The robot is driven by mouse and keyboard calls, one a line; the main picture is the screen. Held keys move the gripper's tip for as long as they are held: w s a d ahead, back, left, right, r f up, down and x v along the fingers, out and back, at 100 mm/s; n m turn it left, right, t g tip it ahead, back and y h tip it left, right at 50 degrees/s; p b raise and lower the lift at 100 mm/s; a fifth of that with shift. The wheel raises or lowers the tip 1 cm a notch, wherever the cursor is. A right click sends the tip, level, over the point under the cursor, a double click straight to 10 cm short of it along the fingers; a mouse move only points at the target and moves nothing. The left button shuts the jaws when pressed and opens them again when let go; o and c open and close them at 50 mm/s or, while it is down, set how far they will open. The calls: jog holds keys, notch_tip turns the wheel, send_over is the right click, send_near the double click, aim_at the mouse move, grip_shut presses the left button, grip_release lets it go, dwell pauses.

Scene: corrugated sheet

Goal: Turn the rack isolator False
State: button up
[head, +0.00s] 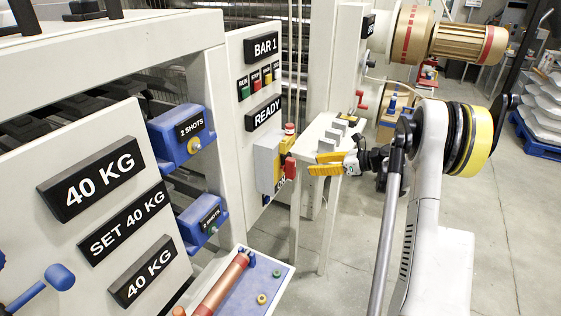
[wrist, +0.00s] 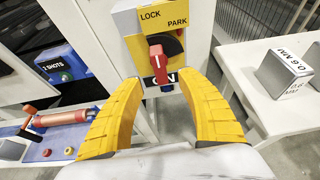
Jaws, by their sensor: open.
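The rack isolator (head: 268,163) is a grey and yellow box on the side of the white panel, with a red handle (head: 290,168). In the wrist view its yellow plate (wrist: 163,20) reads LOCK and PARK. The red handle (wrist: 157,58) stands roughly upright in front of a dark round part, above a black ON label (wrist: 160,80). My gripper (head: 312,170) has yellow fingers and is just right of the handle in the head view. In the wrist view the open fingers (wrist: 163,95) are spread on either side below the handle, with nothing between them.
A white table (head: 318,132) with grey blocks stands behind my gripper; a block marked 0.6 MM (wrist: 285,70) shows at right. A blue tray (head: 262,275) with a red cylinder lies below left. Blue 2 SHOTS boxes (head: 181,137) jut out at left.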

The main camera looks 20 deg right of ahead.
aim_at(295, 166)
jog(key=b+x, duration=0.3)
jog(key=x, duration=0.7)
jog(key=shift+w+a+f+b, duration=0.1)
jog(key=shift+a+f+b, duration=0.1)
jog(key=shift+b, duration=0.1)
jog(key=shift+r, duration=0.1)
jog(key=shift+c, duration=0.4)
grip_shut()
